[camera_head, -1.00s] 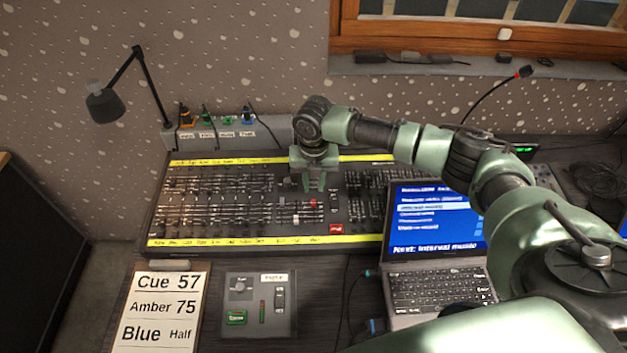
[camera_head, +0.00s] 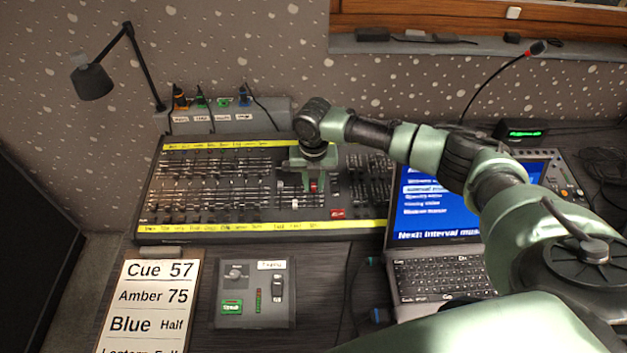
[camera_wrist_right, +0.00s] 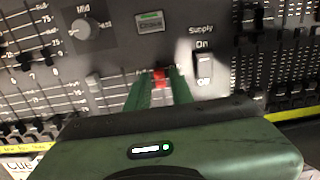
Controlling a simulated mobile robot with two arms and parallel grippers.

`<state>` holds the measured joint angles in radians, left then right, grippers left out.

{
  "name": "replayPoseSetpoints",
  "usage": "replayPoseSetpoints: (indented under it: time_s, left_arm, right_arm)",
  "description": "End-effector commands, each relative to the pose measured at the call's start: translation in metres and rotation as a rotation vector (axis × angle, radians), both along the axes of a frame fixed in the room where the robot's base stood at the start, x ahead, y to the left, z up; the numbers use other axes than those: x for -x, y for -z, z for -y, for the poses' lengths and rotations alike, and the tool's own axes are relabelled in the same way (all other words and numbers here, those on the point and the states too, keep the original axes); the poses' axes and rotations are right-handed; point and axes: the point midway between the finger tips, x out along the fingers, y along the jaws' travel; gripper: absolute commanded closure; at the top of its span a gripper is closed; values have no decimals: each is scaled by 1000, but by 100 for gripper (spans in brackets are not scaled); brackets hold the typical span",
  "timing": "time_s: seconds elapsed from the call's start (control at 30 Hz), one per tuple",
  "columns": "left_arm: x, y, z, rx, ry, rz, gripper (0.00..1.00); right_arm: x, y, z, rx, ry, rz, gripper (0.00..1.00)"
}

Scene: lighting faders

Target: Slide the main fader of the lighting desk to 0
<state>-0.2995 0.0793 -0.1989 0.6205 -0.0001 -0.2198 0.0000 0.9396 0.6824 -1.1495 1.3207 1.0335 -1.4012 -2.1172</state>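The lighting desk (camera_head: 230,229) is a wide black panel with rows of faders and yellow label strips. A red fader cap (camera_head: 314,186) stands in its right-middle part; I take it for the main fader, though its label is not readable. The cap also shows in the right wrist view (camera_wrist_right: 158,77). My right gripper (camera_head: 313,184) is down at the desk, its green fingers on either side of the red cap. In the right wrist view the fingers (camera_wrist_right: 160,83) are apart, and I cannot tell whether they touch it. My left gripper is not in view.
A pale fader cap (camera_wrist_right: 93,82) stands left of the fingers. A Supply switch (camera_wrist_right: 204,66) is close on the right, and a Mid knob (camera_wrist_right: 85,28) is at upper left. A laptop (camera_head: 440,272), a small control box (camera_head: 254,312) and a cue sheet (camera_head: 148,318) are in front.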

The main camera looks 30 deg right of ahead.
Motion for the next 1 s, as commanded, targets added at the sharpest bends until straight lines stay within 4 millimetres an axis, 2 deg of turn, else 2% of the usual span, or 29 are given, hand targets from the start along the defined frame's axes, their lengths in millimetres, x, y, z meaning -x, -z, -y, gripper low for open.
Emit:
replayPoseSetpoints:
  time_s: [0.03,0.07,0.1,0.13,0.37,1.0]
  left_arm:
    - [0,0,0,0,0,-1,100]
    - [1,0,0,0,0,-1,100]
    - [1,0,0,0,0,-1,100]
    - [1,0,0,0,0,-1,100]
    - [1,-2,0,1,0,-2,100]
    - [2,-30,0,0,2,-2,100]
  right_arm:
    - [0,0,0,0,0,0,77]
    - [0,0,0,0,0,0,83]
    - [0,0,0,0,0,0,94]
    - [0,0,0,0,0,0,100]
    - [1,-1,-1,0,0,-1,100]
    - [30,1,-14,0,-1,-3,100]
